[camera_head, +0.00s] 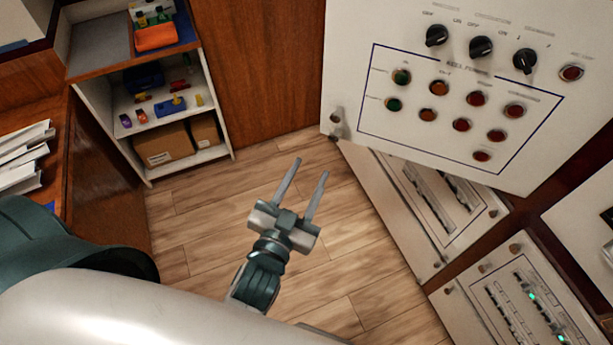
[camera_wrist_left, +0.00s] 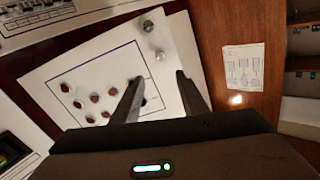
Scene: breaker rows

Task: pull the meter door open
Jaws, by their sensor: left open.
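A white panel door (camera_head: 450,165) with black rotary knobs, red and green buttons and a blue outline fills the upper right of the head view. I cannot tell for certain that it is the meter door. A small round metal knob (camera_head: 336,117) sits near its lower left corner. In the left wrist view the panel (camera_wrist_left: 110,65) lies beyond the fingers, with metal knobs (camera_wrist_left: 148,26) near its edge. My left gripper (camera_head: 311,166) is open and empty, left of and apart from the panel. In the left wrist view its fingers (camera_wrist_left: 160,76) are spread.
White breaker cabinets (camera_head: 425,250) with breaker rows stand below the panel at right. A shelf (camera_head: 185,160) with cardboard boxes and small coloured parts stands at upper left. A wooden desk (camera_head: 60,110) with papers is at far left. Wooden floor (camera_head: 370,220) is clear around the gripper.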

